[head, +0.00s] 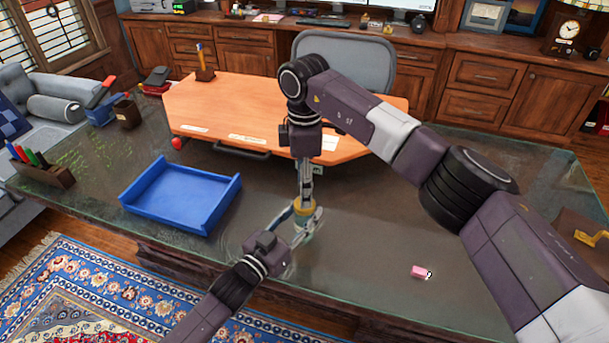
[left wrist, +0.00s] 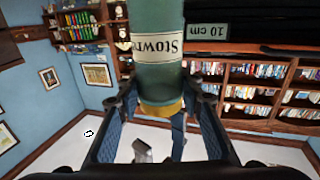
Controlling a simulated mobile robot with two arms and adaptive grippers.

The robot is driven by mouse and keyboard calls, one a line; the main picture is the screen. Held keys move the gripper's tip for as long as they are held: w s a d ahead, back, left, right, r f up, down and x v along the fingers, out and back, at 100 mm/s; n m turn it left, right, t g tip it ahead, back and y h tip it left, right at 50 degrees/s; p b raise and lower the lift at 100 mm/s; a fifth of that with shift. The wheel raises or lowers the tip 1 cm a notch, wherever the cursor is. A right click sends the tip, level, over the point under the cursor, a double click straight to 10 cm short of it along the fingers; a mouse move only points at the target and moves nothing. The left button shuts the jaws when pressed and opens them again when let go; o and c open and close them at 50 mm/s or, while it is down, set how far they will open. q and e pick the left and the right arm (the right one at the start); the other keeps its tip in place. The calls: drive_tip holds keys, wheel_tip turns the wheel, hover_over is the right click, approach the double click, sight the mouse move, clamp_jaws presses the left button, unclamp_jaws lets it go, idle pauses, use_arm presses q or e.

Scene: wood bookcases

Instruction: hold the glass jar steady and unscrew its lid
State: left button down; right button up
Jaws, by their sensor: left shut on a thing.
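The glass jar (head: 304,232) stands at the front middle of the glass-topped desk, partly hidden by my grippers. Its yellow lid (head: 303,209) shows at the top. In the left wrist view the teal jar (left wrist: 157,75) has a pale label with dark letters, and the yellow lid (left wrist: 162,108) appears at its lower end. My left gripper (head: 299,226) comes in from the lower left and is shut on the jar, one finger on each side. My right gripper (head: 305,198) points straight down from above with its fingertips at the lid; whether they grip it is unclear.
A blue tray (head: 183,193) lies left of the jar. A small pink block (head: 418,271) lies to the right. A pen holder (head: 40,168) stands at the far left. An orange-brown desk panel (head: 235,108) and a grey chair (head: 343,62) are behind. Desk right of the jar is mostly clear.

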wheel_tip(320, 180, down, 5)
drive_tip(key=shift+r, duration=0.1)
idle(0.3)
drive_tip(key=c, duration=1.2)
drive_tip(key=o, duration=1.3)
wheel_tip(320, 180, up, 8)
drive_tip(key=shift+f, duration=0.1)
drive_tip(key=shift+c, duration=0.5)
drive_tip(key=shift+f, duration=3.9)
